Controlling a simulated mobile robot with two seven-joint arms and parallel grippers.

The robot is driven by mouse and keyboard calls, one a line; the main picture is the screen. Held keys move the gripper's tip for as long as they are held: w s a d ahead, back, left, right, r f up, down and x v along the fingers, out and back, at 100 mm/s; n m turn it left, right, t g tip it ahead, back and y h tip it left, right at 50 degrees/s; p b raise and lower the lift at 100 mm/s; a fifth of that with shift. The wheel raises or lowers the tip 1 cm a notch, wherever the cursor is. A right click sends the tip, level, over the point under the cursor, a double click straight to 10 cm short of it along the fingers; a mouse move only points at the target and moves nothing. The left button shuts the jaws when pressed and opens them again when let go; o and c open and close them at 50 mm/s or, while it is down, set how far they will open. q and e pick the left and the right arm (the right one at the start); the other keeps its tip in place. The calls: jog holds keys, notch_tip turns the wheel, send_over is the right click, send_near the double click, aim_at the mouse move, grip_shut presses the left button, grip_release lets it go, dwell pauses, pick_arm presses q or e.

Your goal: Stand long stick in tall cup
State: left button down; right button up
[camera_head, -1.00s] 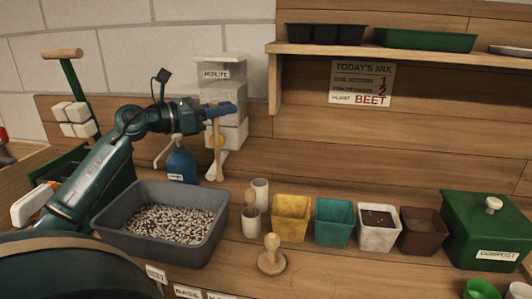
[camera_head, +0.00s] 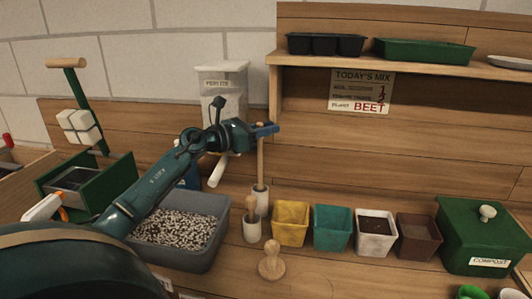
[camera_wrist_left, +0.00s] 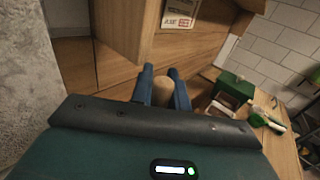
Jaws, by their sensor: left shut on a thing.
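The long stick (camera_head: 260,160) is a thin wooden rod, held nearly upright. My left gripper (camera_head: 264,130) is shut on it near its top. In the left wrist view, the stick's round wooden end (camera_wrist_left: 173,74) shows between the two blue fingers (camera_wrist_left: 163,88). The tall cup (camera_head: 262,203) is pale and stands on the bench directly below the stick. The stick's lower end meets the cup's mouth in the picture; I cannot tell whether it is inside or just above the rim. My right gripper is not in view.
A grey tray (camera_head: 222,232) is to the left, a yellow pot (camera_head: 290,224) close on the right. A wooden stamp (camera_head: 271,262) stands in front. The shelf (camera_head: 400,54) is above right.

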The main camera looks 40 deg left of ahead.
aim_at(260, 159)
pick_arm(q)
notch_tip(260, 159, down, 7)
jog(key=shift+f, duration=0.15)
dwell(0.4)
jog(key=shift+f, duration=0.15)
jog(key=c, duration=1.4)
grip_release()
jog(key=shift+o, duration=0.2)
